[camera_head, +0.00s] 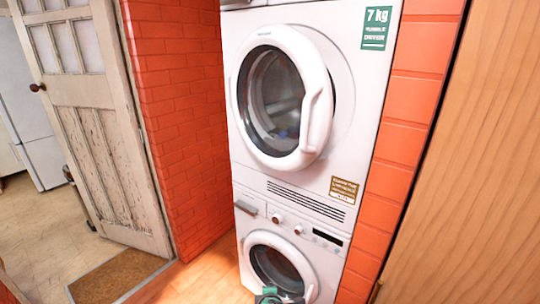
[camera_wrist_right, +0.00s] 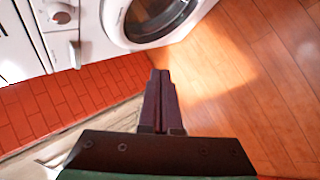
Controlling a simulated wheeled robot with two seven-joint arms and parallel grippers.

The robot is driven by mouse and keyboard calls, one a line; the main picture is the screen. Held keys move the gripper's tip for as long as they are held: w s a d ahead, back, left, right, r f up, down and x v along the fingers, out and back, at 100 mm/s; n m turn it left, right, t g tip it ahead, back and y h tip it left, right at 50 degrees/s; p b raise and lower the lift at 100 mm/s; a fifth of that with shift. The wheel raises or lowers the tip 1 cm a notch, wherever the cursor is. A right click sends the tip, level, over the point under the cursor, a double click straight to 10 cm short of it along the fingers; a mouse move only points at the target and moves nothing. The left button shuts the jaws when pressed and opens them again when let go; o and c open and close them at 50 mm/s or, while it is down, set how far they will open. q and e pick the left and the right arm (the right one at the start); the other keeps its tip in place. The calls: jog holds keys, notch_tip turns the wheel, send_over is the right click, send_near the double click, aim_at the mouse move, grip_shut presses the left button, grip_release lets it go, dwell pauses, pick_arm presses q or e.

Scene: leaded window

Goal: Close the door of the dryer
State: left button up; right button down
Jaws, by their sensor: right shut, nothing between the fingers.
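The dryer (camera_head: 365,110) is the upper white machine of a stack. Its round white door (camera_head: 318,120), with dark glass and a curved handle on the right side, stands out from the front and looks slightly ajar; the exact gap is hard to tell. My right gripper (camera_wrist_right: 160,73) is shut and empty in the right wrist view, its two dark fingers together above the floor. A green and dark part of my own arm or gripper shows at the bottom of the head view, well below the dryer door. My left gripper is not in view.
A white washing machine (camera_head: 325,262) with a round door stands under the dryer. Orange brick walls (camera_head: 185,110) flank the stack. A wooden panel (camera_head: 480,190) rises close on the right. A worn door (camera_head: 95,110) and brown mat (camera_head: 115,275) are left. Wooden floor (camera_wrist_right: 260,90) is clear.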

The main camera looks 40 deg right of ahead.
jog(key=w+r+t+h+p, duration=0.1)
jog(key=w+r+t+h, duration=0.1)
jog(key=r, duration=1.1)
jog(key=w+r+t+h, duration=0.1)
jog(key=r+t, duration=0.1)
jog(key=r, duration=1)
jog(key=s+r+m+t+h+p, duration=0.1)
jog(key=s+r+h, duration=0.15)
jog(key=r, duration=0.65)
jog(key=s+r+t+h, duration=0.15)
jog(key=s+r, duration=0.25)
jog(key=r, duration=0.4)
jog(key=p, duration=0.4)
send_near(293, 154)
jog(key=w, duration=0.5)
jog(key=d+p, duration=0.1)
jog(key=d+g+p, duration=0.1)
jog(key=d, duration=0.1)
jog(key=shift+s+d+r, duration=0.2)
jog(key=shift+d, duration=0.2)
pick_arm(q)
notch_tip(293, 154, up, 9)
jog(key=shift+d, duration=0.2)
pick_arm(e)
jog(key=shift+f, duration=0.1)
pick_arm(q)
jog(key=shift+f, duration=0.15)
